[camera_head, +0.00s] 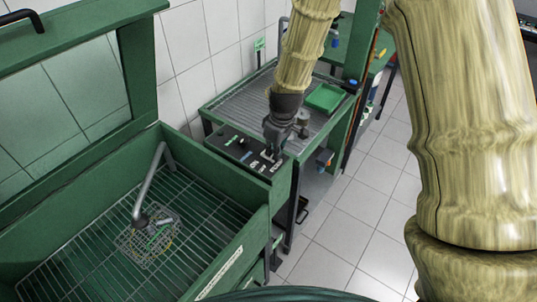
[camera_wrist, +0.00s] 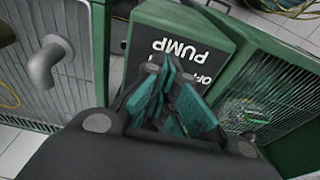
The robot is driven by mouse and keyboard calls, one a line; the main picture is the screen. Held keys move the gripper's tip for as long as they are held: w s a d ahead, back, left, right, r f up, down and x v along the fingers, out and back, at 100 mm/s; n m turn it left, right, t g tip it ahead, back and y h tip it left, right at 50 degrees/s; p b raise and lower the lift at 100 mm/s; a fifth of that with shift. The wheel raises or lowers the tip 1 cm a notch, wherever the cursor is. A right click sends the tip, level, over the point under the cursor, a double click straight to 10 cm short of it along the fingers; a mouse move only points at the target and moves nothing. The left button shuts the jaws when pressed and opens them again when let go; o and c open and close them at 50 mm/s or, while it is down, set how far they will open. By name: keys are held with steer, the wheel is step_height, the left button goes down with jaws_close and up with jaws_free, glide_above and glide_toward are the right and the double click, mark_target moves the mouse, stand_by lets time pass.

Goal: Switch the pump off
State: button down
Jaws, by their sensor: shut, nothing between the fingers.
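The pump's black control panel (camera_head: 236,146) is on the green washer's end housing, right of the open basin. In the wrist view the panel (camera_wrist: 150,40) shows upside-down white lettering, PUMP and part of OFF. My gripper (camera_head: 270,156) is over the panel's right part, pointing down. In the wrist view my gripper (camera_wrist: 172,72) has its teal-padded fingers together and empty, in front of the lettering. The fingers cover part of the panel. I cannot make out the switch or its position, nor whether the fingertips touch the panel.
The washer basin (camera_head: 225,240) has a wire grid, a bent spout (camera_head: 148,180) and a small wire basket (camera_head: 147,243); its lid (camera_head: 75,22) is raised. Behind the panel is a ribbed bench (camera_head: 235,100) with a green tray (camera_head: 326,97). Tiled floor (camera_head: 350,225) is clear at right.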

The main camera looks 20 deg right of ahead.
steer(key=shift+r+p, duration=2.7)
steer(key=shift+r, duration=0.75)
